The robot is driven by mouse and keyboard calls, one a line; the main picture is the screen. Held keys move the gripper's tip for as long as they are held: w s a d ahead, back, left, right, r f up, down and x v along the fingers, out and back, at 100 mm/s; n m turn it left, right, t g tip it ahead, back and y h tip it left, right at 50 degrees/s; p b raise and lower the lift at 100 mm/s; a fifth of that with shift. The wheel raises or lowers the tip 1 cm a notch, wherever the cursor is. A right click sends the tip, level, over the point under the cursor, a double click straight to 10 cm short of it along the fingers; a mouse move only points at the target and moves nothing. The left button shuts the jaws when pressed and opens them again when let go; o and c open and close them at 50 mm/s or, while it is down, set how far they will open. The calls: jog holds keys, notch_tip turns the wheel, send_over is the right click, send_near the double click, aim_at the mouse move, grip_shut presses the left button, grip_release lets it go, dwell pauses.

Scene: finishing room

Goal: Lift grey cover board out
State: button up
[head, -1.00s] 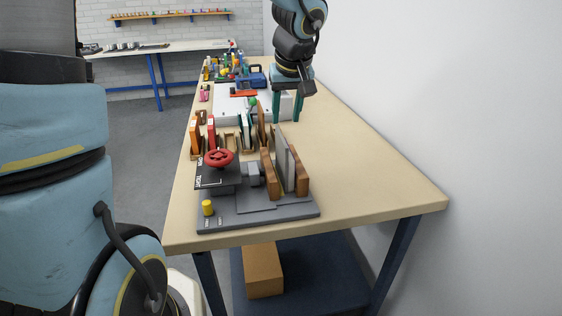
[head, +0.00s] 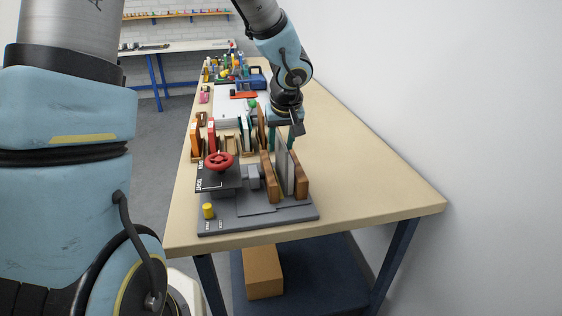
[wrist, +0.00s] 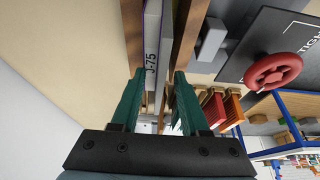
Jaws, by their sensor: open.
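The grey cover board (head: 282,158) stands upright between two brown wooden jaws (head: 270,178) of a press on the near end of the table. In the wrist view, a pale upright edge marked J-75 (wrist: 152,45) and a grey strip beside it (wrist: 167,55) show between the wooden jaws; I cannot tell for sure which is the cover board. My gripper (head: 281,138) is just behind and above the press, its lower fingers partly hidden by the boards. In the wrist view my gripper (wrist: 159,75) is open, its green fingers on either side of the slot, with nothing clearly held.
The table's right side (head: 365,180) is clear, with a white wall beyond.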

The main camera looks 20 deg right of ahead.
jog(key=shift+c, duration=0.3)
grip_shut()
dwell(1.3)
